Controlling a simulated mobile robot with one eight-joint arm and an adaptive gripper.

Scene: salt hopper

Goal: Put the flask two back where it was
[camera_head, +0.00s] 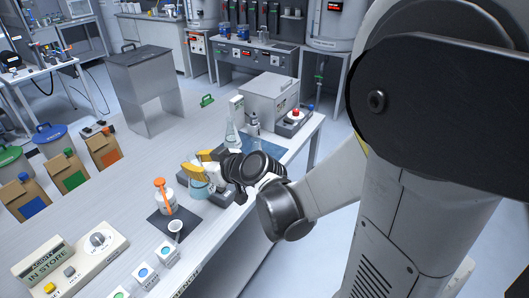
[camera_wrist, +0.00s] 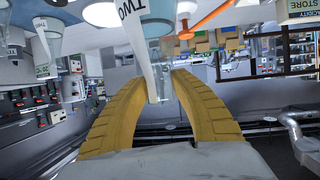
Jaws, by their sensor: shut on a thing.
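Flask two is a clear conical flask (camera_head: 200,189) with pale blue liquid and a white tag; in the wrist view the flask (camera_wrist: 158,28) appears upside down, with "TWO" on its tag. My gripper (camera_head: 196,172) has yellow fingers, which also show in the wrist view (camera_wrist: 163,78), shut on the flask's narrow neck. I cannot tell whether its base touches the table. Another clear flask (camera_head: 231,136) stands farther back by a blue mat (camera_head: 267,146); it also shows at the upper left of the wrist view (camera_wrist: 48,38).
The table's (camera_head: 120,178) left middle is clear.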

